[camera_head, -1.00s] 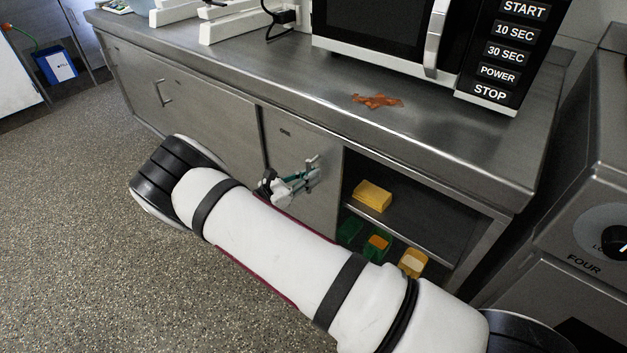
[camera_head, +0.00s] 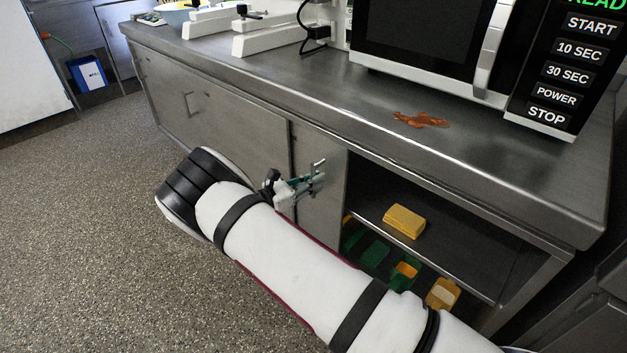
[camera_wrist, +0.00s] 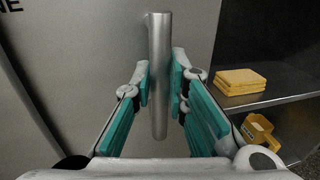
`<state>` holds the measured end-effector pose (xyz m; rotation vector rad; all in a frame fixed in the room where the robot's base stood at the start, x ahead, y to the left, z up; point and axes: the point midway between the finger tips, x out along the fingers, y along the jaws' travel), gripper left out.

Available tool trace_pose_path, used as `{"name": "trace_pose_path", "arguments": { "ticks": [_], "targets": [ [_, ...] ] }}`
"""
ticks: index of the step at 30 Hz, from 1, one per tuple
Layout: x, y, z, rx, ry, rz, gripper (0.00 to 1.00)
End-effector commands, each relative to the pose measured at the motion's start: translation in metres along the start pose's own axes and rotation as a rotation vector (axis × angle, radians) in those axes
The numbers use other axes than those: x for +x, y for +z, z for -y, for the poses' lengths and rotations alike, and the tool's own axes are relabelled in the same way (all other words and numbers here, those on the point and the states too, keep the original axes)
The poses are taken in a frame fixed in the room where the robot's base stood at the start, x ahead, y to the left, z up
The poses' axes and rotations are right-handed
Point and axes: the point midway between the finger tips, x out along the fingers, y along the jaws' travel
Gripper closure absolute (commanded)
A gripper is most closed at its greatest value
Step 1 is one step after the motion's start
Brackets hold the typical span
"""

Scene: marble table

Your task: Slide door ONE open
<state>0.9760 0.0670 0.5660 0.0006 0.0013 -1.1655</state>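Door ONE is a grey metal sliding door (camera_head: 318,222) in the front of the metal cabinet; the end of its label, "NE", shows at the top left of the wrist view. Its upright bar handle (camera_wrist: 159,75) runs between my gripper's teal finger pads. My gripper (camera_head: 312,180) is shut on the handle, one pad on each side, with the bar's lower end showing below. The door stands partly open, slid left behind the neighbouring panel, with the open compartment to its right.
Yellow sponges (camera_head: 404,221) lie on the cabinet shelf (camera_head: 455,255), with green and yellow items below. A microwave (camera_head: 435,45) and a reddish-brown spill (camera_head: 420,119) are on the countertop (camera_head: 350,105). A fixed-looking panel with a handle (camera_head: 192,104) is left of the door.

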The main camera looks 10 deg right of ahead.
Motion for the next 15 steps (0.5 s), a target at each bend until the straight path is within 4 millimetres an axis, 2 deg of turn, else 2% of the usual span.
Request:
{"name": "trace_pose_path", "arguments": {
  "ticks": [2,11,15],
  "targets": [
    [0.0,0.0,0.0,0.0,0.0,0.0,0.67],
    [-0.001,0.0,0.0,0.0,0.0,0.001,0.67],
    [-0.01,0.0,0.0,0.0,0.002,0.0,0.67]
  ]
}}
